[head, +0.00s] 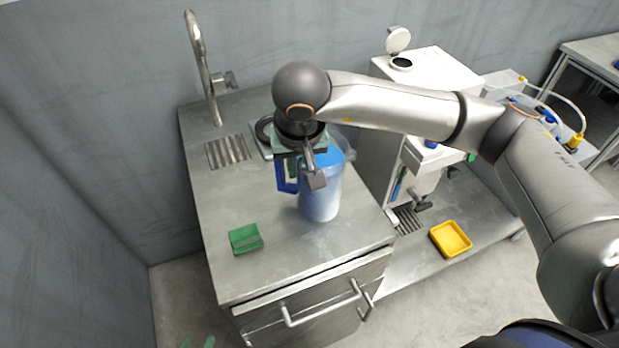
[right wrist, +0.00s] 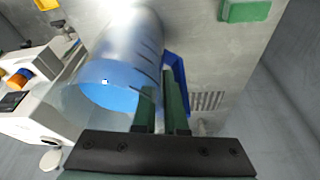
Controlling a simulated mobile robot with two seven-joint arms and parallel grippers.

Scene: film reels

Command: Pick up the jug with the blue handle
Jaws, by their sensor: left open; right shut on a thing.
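The jug (head: 322,195) is translucent with blue contents and a blue handle (head: 284,178). It is upright at the counter's right side; I cannot tell whether its base touches the counter. My right gripper (head: 300,165) reaches down from above at the handle side and is shut on the handle. In the right wrist view the jug (right wrist: 125,65) lies left of the fingers, and the blue handle (right wrist: 176,72) runs up between and behind the green fingertips (right wrist: 162,100). My left gripper (head: 198,342) is open and empty at the bottom edge, only its green fingertips showing.
The steel counter (head: 225,195) holds a green sponge-like block (head: 245,238), a drain grate (head: 228,151) and a tap (head: 203,70). A white machine (head: 440,70) stands right of the counter. A yellow tray (head: 451,239) lies on the lower shelf.

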